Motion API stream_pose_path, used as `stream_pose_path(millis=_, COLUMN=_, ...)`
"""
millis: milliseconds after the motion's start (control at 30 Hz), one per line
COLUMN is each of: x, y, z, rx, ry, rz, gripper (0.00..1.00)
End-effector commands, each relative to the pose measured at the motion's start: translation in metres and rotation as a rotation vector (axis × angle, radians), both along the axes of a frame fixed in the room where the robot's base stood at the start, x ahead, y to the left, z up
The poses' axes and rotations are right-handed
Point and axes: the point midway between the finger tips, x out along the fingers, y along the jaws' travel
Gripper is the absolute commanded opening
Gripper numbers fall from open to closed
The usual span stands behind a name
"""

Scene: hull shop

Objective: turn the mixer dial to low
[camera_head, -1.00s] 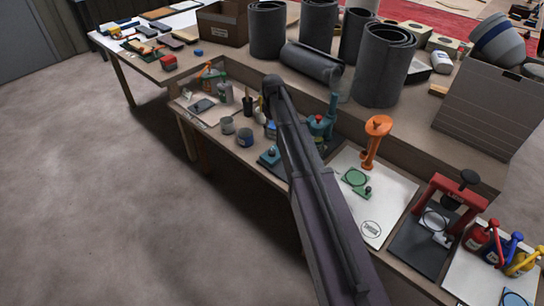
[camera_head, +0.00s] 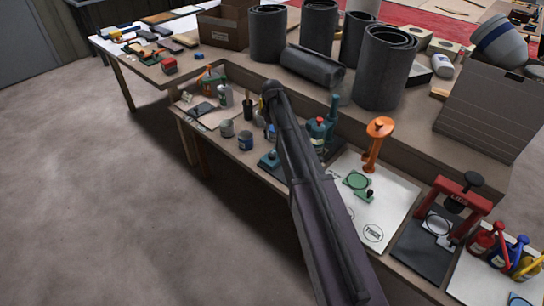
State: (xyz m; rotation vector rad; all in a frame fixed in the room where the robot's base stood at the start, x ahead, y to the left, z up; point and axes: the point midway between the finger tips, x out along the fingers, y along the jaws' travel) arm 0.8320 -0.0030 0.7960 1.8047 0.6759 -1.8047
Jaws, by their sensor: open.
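A teal bench machine (camera_head: 333,108) with a red part (camera_head: 316,127) stands on a dark base on the lower shelf, partly hidden by my arm. A small teal block with a round knob (camera_head: 270,158) sits at the left of that base. I take these to be the mixer and its control. The dial's marking and setting are too small to read. My arm crosses the middle of the view in front of the machine.
An orange stand (camera_head: 378,140) with a green plate is on a white mat right of my arm. A red press (camera_head: 460,200) and coloured bottles (camera_head: 500,250) are further right. Cups (camera_head: 245,141) stand left. The left floor is clear.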

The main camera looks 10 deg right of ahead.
Motion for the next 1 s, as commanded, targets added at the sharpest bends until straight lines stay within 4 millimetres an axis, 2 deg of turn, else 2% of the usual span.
stream_pose_path(millis=33, x=0.000, y=0.000, z=-0.008, rx=0.000, ry=0.000, rz=0.000, gripper=0.85)
stream_pose_path(millis=1000, x=0.000, y=-0.001, z=-0.083, rx=0.000, ry=0.000, rz=-0.002, gripper=0.85)
